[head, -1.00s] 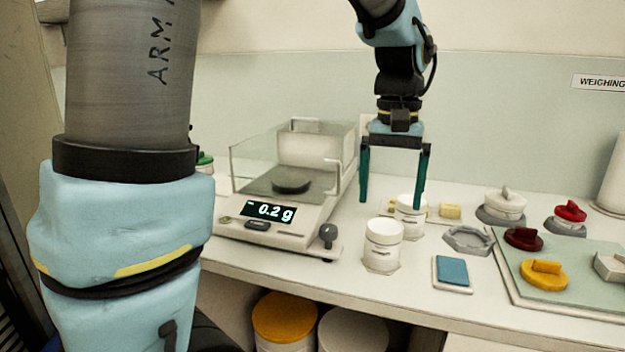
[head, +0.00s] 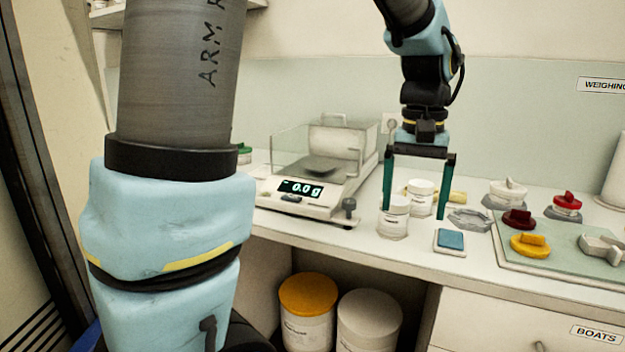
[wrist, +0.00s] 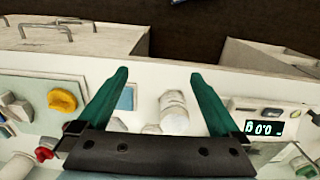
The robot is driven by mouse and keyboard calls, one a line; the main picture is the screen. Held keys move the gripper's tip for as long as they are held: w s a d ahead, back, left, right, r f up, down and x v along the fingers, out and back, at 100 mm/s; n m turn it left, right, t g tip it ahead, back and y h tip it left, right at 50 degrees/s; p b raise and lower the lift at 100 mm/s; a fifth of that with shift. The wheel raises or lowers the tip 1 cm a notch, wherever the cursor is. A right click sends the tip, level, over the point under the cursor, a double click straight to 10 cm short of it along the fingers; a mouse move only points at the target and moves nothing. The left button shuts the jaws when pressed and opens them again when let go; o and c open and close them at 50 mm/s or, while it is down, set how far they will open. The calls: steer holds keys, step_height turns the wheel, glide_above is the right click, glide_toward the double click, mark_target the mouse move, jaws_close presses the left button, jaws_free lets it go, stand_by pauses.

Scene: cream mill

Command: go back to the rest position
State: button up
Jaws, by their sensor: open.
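My gripper (head: 414,213) is open and empty, its two green fingers pointing down above the bench. In the head view its left finger overlaps the front white jar (head: 394,222); a second white jar (head: 420,188) shows between the fingers. In the wrist view the gripper (wrist: 159,73) also has nothing between its fingertips, and a white jar (wrist: 173,112) stands below, apart from them. The balance (head: 310,190) stands to the left of the gripper in the head view and reads 0.0 g.
A blue pad (head: 450,240) lies in front of the jars. A green mat (head: 570,262) with coloured lidded pieces lies at right. A yellow-lidded tub (head: 307,300) and a white tub (head: 368,318) stand under the bench. A drawer (head: 520,330) is at lower right.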

steer(key=a+f+n, duration=0.1)
steer(key=a+f, duration=0.4)
steer(key=a, duration=0.7)
steer(key=a+f+n+t, duration=0.1)
steer(key=a+f, duration=0.5)
steer(key=a, duration=0.6)
steer(key=shift+w+f+n+t+p, duration=0.2)
steer(key=shift+f+n+t+p, duration=0.1)
steer(key=shift+n, duration=0.5)
